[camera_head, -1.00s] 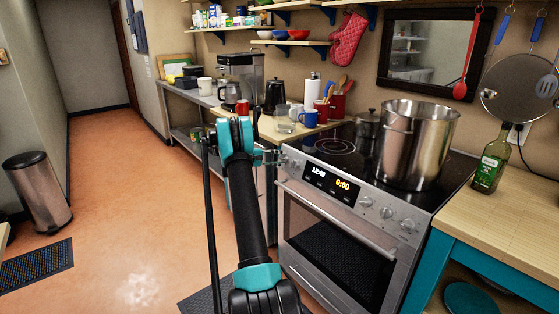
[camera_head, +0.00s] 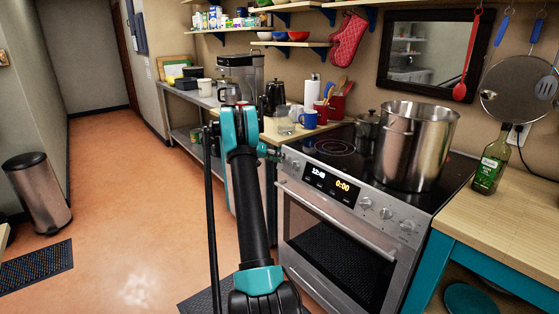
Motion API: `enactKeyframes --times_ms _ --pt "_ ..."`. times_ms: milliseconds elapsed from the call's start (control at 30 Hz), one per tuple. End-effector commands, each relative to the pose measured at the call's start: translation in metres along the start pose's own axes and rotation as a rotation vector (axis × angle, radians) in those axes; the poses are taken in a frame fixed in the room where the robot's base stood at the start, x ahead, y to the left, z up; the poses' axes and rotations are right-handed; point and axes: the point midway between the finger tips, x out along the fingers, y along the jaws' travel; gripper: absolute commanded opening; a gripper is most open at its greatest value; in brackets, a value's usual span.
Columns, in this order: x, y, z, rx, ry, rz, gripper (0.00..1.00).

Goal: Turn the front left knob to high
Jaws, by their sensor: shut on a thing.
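The stove (camera_head: 340,240) stands at the centre right, with a dark glass top and a front panel with a lit display (camera_head: 327,180). Knobs sit at both ends of the panel; the front left knobs (camera_head: 290,163) are at its left end, small and partly hidden by my gripper. My gripper (camera_head: 276,155) reaches in from the left, its tip against the left end of the panel. It is shut on a knob there; the fingers are small, and the knob's setting cannot be read.
A large steel pot (camera_head: 415,145) and a smaller lidded pot (camera_head: 367,130) stand on the stove top. The oven handle (camera_head: 335,220) runs below the panel. A wooden counter (camera_head: 500,215) with a green bottle (camera_head: 490,165) is at right. Open floor (camera_head: 130,200) lies at left.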

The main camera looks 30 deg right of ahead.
Motion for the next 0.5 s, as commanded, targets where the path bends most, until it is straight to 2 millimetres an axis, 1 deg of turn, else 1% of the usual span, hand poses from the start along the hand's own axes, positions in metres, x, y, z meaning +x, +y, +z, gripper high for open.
enactKeyframes --times_ms 500 --pt "0.0001 0.0035 0.0013 0.463 -0.034 -0.147 0.05"
